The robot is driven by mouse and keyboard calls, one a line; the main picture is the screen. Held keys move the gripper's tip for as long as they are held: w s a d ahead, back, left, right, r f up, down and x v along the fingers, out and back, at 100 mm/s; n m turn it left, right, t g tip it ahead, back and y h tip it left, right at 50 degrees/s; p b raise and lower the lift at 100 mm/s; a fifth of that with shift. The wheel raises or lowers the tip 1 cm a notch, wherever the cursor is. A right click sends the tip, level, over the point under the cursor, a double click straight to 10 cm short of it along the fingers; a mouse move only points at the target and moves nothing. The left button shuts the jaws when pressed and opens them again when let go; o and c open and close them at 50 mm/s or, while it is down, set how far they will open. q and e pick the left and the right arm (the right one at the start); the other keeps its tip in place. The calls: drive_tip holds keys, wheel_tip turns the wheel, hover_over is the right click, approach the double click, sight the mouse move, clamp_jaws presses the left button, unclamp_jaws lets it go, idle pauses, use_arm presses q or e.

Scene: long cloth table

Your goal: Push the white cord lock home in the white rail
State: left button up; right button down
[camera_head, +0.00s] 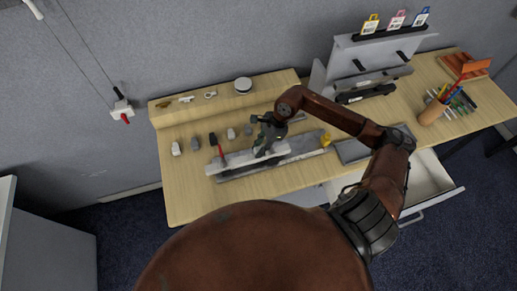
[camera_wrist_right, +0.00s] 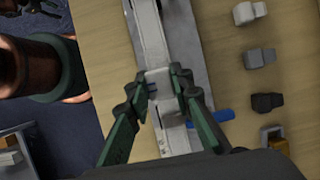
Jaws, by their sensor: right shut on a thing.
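The white rail (camera_head: 235,160) lies on a grey base (camera_head: 310,149) on the wooden table. It runs lengthwise through the right wrist view (camera_wrist_right: 149,32). My right gripper (camera_head: 266,146) is over the middle of the rail. In the right wrist view, its two fingers (camera_wrist_right: 164,84) are shut on a small white block, the white cord lock (camera_wrist_right: 158,75), which sits in line with the rail. I cannot tell how deep the lock sits. The fingers hide its sides. My left gripper is not in view.
Several loose small blocks, white (camera_head: 176,149), grey and black (camera_head: 212,139), stand in a row behind the rail. A blue piece (camera_wrist_right: 223,115) sticks out beside the rail. A pen cup (camera_head: 432,112) and grey tray (camera_head: 352,151) are to the right.

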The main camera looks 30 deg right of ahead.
drive_tip(key=shift+f+b, duration=0.7)
drive_tip(key=shift+f, duration=0.1)
drive_tip(key=shift+r, duration=0.2)
drive_tip(key=shift+r, duration=0.35)
drive_tip(key=shift+b, duration=0.95)
idle(1.8)
drive_tip(key=shift+f+b, duration=0.45)
drive_tip(key=shift+f, duration=0.1)
drive_tip(key=shift+r, duration=0.25)
drive_tip(key=shift+r, duration=0.3)
drive_tip(key=shift+b, duration=0.85)
idle(1.7)
drive_tip(key=shift+f, duration=0.15)
